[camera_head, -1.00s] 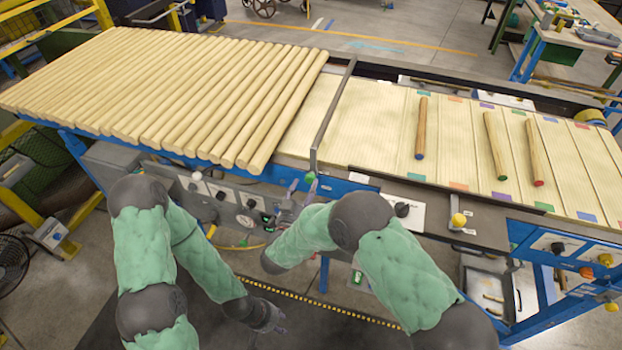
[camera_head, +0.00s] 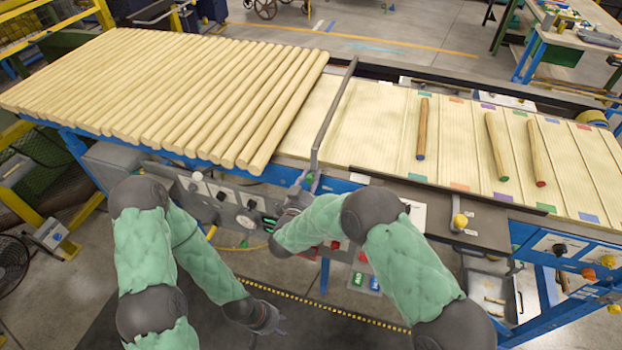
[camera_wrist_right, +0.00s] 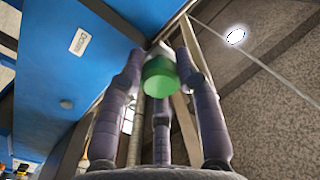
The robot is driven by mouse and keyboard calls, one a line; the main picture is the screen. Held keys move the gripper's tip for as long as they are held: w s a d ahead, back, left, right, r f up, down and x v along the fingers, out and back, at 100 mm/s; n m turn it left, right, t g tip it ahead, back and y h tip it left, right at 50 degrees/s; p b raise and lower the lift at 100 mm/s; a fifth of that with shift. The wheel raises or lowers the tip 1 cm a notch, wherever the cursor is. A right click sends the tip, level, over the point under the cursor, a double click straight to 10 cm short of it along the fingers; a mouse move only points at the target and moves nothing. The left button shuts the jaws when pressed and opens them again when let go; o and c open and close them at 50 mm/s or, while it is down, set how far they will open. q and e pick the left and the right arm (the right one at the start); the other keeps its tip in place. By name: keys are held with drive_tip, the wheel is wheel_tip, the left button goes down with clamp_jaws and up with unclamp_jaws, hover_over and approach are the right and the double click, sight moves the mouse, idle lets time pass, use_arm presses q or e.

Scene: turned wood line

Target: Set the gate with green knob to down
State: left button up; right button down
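The gate (camera_head: 334,110) is a grey metal bar lying across the belt, just right of the row of pale dowels. Its green knob (camera_head: 308,180) is at the near edge of the line, partly hidden by my right gripper (camera_head: 304,186). In the right wrist view the green knob (camera_wrist_right: 160,76) sits between the purple-grey fingers of my right gripper (camera_wrist_right: 160,85). These fingers look spread around it, with gaps at the sides. My left gripper (camera_head: 270,320) hangs low over the dark floor mat, away from the line; its fingers are too small to read.
Pale dowels (camera_head: 170,95) fill the left of the line. Darker turned sticks (camera_head: 422,130) lie on the slatted belt at right. A yellow knob (camera_head: 460,221) stands on the front rail. Control panels line the front edge. A white label (camera_wrist_right: 79,41) is on the blue frame.

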wheel_tip(320, 180, down, 8)
drive_tip(key=b, duration=0.5)
drive_tip(key=shift+r, duration=0.25)
drive_tip(key=shift+s+a, duration=0.1)
drive_tip(key=c, duration=0.9)
unclamp_jaws()
drive_tip(key=v, duration=1.2)
drive_tip(key=shift+r, duration=0.1)
